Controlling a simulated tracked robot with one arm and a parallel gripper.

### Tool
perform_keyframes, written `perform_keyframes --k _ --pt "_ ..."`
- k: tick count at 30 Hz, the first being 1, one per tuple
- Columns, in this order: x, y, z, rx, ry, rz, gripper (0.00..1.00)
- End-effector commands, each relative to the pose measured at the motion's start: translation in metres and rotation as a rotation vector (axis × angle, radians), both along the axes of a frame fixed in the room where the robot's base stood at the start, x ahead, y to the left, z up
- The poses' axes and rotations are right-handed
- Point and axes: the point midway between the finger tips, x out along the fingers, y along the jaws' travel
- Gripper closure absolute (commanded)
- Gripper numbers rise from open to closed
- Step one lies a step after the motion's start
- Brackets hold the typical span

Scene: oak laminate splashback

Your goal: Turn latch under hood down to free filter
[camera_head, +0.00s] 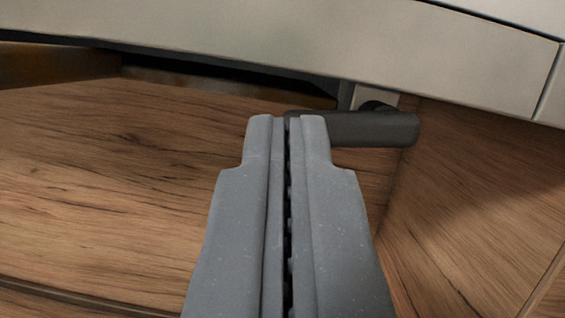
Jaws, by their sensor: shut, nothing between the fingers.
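The latch (372,129) is a dark, rounded bar on a small light mount under the hood (300,45). It lies roughly level in the picture, and its left end is hidden behind my gripper tip. My gripper (286,118) is grey and shut, with nothing held between its fingers. Its tips overlap the left end of the latch in the picture; I cannot tell whether they touch it. The filter cannot be clearly made out; the hood's underside shows only as a dark strip (220,82).
The hood's pale front edge crosses the top of the picture, with a seam at the right. Wood-grain splashback (110,190) fills the area behind and left of my gripper. Another wood panel (470,200) stands at the right. The space below the latch looks clear.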

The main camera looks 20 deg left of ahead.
Motion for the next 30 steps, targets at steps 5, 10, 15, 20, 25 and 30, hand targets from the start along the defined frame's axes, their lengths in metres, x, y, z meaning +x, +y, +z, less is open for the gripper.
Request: perform_keyframes --k 5,10,15,20,25,30 --pt "0.023 0.012 0.011 -0.001 0.0 0.001 1.0" --pt "0.035 0.018 0.015 0.0 -0.001 0.0 1.0" --pt "0.039 0.019 0.016 0.0 -0.001 0.0 1.0" --pt "0.039 0.02 0.016 -0.001 -0.002 -0.001 1.0" --pt "0.039 0.018 0.016 -0.004 -0.002 -0.002 1.0" --pt "0.041 0.03 0.013 -0.031 -0.012 0.015 1.0"
